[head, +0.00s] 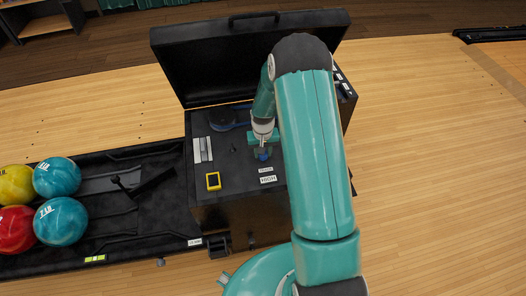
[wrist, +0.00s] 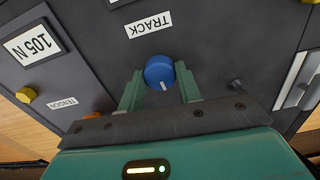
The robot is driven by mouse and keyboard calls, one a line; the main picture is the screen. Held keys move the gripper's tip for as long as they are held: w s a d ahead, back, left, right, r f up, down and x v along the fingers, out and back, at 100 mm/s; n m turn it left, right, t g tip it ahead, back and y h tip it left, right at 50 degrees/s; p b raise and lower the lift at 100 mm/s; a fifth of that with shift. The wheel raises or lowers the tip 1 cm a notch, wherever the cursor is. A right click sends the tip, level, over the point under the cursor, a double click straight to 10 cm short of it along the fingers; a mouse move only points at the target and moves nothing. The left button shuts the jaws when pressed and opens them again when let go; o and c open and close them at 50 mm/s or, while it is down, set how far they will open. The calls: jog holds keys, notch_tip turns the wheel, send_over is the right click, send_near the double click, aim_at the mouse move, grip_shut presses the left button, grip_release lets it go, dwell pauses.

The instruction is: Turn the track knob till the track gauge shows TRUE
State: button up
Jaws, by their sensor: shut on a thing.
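The blue track knob (wrist: 159,70) sits on the dark panel below a white TRACK label (wrist: 150,24) in the wrist view. It has a white pointer mark. My gripper (wrist: 160,84) is shut on the knob, with one green finger on each side. In the head view the knob (head: 263,154) shows small under my gripper (head: 262,147). The track gauge (head: 268,180) is a small white plate just below the TRACK label, and it appears to read HIGH.
A tension gauge (wrist: 35,43) reads 105 N, with a yellow knob (wrist: 25,95) and a partly hidden orange knob (wrist: 90,116) nearby. The machine's black lid (head: 200,60) stands open behind the panel. Several bowling balls (head: 60,221) lie on the rack at left.

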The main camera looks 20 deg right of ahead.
jog(key=n, duration=0.3)
jog(key=shift+n, duration=2.3)
jog(key=o, duration=1)
jog(key=shift+r, duration=0.1)
notch_tip(320, 180, up, 14)
